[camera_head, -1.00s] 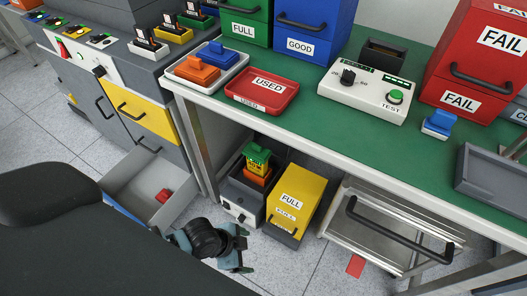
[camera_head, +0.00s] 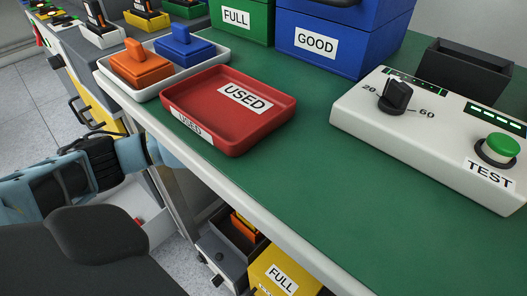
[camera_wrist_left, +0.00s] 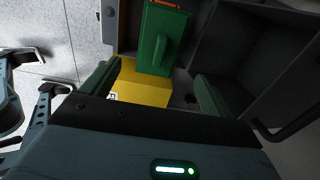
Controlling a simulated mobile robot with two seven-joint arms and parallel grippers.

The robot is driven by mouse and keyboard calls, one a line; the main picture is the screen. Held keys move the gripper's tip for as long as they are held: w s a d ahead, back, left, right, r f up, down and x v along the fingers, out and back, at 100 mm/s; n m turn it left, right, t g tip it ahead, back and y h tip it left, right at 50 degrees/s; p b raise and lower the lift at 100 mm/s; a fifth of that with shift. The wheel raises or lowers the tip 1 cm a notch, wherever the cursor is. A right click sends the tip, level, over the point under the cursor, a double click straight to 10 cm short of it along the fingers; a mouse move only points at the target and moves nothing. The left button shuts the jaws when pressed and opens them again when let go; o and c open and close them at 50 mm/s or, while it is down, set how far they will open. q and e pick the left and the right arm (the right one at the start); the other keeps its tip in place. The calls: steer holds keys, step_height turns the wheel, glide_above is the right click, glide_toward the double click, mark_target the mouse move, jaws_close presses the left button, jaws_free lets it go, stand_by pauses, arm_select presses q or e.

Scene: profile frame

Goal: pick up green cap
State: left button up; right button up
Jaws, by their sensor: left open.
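In the left wrist view, the green cap (camera_wrist_left: 154,42) is a dark green block with a raised grip bar, close in front of my left gripper (camera_wrist_left: 155,90). The gripper is open, with its two fingers spread to either side below the cap in the picture. The cap appears apart from both fingers. A yellow surface (camera_wrist_left: 140,88) shows below the cap. In the head view my left forearm comes in from the left and passes behind the table edge, so the hand is hidden. The cap cannot be made out there. My right gripper is not in view.
A grey bin (camera_head: 213,258) with orange and yellow pieces stands under the table, beside a yellow FULL box (camera_head: 285,272). The green tabletop (camera_head: 330,205) overhangs them. On it are a red USED tray (camera_head: 215,137) and a TEST panel (camera_head: 430,138). Dark bin walls (camera_wrist_left: 255,65) flank the cap.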

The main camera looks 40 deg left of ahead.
arm_select(q)
steer(key=shift+w+a, duration=0.1)
steer(key=shift+w, duration=0.3)
steer(key=shift+s+f, duration=0.2)
step_height(320, 180, down, 2)
steer(key=shift+b, duration=0.6)
steer(key=shift+f, duration=0.15)
steer(key=shift+s+f+b, duration=0.1)
steer(key=shift+f+b, duration=0.2)
steer(key=shift+f, duration=0.1)
steer(key=f, duration=0.1)
steer(key=f+b, duration=0.1)
steer(key=f, duration=0.1)
steer(key=f+b, duration=0.1)
steer(key=shift+s+a+f, duration=0.15)
steer(key=shift+s, duration=0.1)
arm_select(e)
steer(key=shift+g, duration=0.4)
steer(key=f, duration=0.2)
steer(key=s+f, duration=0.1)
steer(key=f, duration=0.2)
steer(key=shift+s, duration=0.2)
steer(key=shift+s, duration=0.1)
